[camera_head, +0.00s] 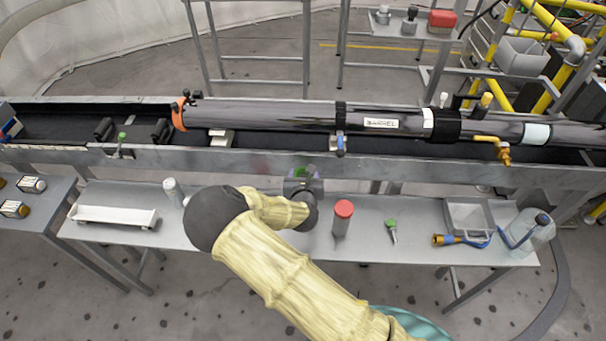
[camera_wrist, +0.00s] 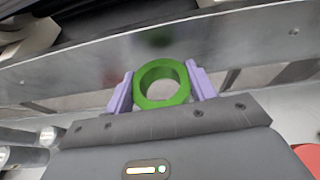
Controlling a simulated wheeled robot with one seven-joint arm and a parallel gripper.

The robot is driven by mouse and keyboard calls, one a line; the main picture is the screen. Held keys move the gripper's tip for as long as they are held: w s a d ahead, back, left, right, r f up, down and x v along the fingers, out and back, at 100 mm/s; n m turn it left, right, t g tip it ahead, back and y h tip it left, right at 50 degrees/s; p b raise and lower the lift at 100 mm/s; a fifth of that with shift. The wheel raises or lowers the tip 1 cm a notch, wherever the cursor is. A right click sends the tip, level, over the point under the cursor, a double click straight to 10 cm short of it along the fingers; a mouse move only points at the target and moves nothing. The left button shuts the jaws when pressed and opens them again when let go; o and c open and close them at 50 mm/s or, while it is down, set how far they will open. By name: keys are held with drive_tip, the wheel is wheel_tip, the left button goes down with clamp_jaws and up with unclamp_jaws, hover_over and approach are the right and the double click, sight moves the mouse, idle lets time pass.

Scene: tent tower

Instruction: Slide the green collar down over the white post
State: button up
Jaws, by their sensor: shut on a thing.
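The green collar (camera_wrist: 162,84) is a thick ring, held between the two lilac fingers of my gripper (camera_wrist: 162,86). Its hole is open and shows only a grey-white surface behind. In the head view, my gripper (camera_head: 303,180) and a bit of the green collar (camera_head: 301,171) are over the back edge of the grey table, close to the long trough's front wall. A pale upright cylinder (camera_head: 171,188), likely the white post, stands on the table to the left of my gripper. The collar is well apart from it. Pale cylinders (camera_wrist: 25,136) show at the left in the wrist view.
A red-capped cylinder (camera_head: 342,217) stands just right of my gripper. A green-headed screw (camera_head: 392,229), a grey bin (camera_head: 468,216) and a clear jug (camera_head: 528,232) are further right. A white tray (camera_head: 115,216) lies left. The metal trough wall (camera_head: 250,161) runs behind.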

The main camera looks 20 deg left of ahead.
drive_tip(key=shift+w+f+b, duration=0.15)
drive_tip(key=shift+f+b, duration=0.45)
drive_tip(key=shift+f, duration=0.25)
drive_tip(key=shift+f+b, duration=1.85)
drive_tip(key=shift+f, duration=0.65)
drive_tip(key=shift+f+b, duration=2.25)
drive_tip(key=shift+f, duration=0.65)
drive_tip(key=o, duration=1.1)
drive_tip(key=v, duration=1.7)
drive_tip(key=shift+s+d, duration=0.1)
drive_tip(key=shift+s, duration=0.2)
